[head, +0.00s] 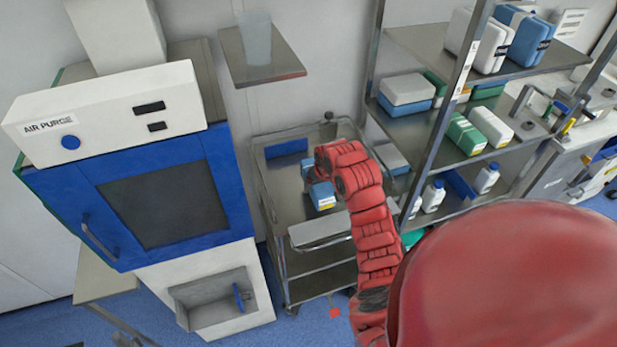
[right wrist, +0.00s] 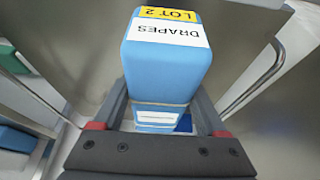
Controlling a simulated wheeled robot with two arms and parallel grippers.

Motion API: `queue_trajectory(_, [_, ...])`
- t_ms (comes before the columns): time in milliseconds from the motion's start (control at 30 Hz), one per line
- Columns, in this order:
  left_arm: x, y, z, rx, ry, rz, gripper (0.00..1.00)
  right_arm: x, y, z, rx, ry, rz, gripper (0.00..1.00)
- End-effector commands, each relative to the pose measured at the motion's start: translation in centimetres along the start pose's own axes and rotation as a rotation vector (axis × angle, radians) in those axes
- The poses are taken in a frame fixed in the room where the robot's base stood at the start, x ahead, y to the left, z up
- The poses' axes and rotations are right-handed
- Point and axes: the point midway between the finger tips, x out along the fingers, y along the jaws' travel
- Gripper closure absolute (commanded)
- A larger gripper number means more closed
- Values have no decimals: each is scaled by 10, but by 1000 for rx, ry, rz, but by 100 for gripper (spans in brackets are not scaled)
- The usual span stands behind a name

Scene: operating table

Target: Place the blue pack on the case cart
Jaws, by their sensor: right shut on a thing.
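The blue pack (head: 322,195) is in my right gripper (head: 315,183), over the top of the steel case cart (head: 283,192) in the head view. In the right wrist view the pack (right wrist: 168,65) sits between the two dark fingers, with a white DRAPES label and a yellow LOT 2 strip. My right gripper (right wrist: 160,118) is shut on it. I cannot tell whether the pack's underside touches the cart top. My red right arm hides the cart's right part. My left gripper is not in view.
A blue bin (head: 287,147) stands at the cart's back. A steel rack (head: 415,125) with packs and bottles is close on the right. A blue-doored cabinet (head: 165,195) stands left. A small wall shelf (head: 262,68) hangs above. The cart top's left part is bare.

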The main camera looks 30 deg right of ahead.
Motion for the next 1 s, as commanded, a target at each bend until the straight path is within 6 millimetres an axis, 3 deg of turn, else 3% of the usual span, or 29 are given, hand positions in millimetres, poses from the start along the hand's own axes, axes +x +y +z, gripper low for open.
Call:
queue_trajectory(267, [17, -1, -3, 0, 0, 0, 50, 16, -8, -39, 3, 0, -1, 98])
queue_trajectory(467, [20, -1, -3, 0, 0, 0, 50, 25, -10, -51, 1, 1, -1, 98])
queue_trajectory(700, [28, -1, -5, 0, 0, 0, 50, 30, -12, -53, 1, -4, -1, 98])
queue_trajectory(1000, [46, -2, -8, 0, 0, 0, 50, 60, -11, -40, 1, -5, -1, 98])
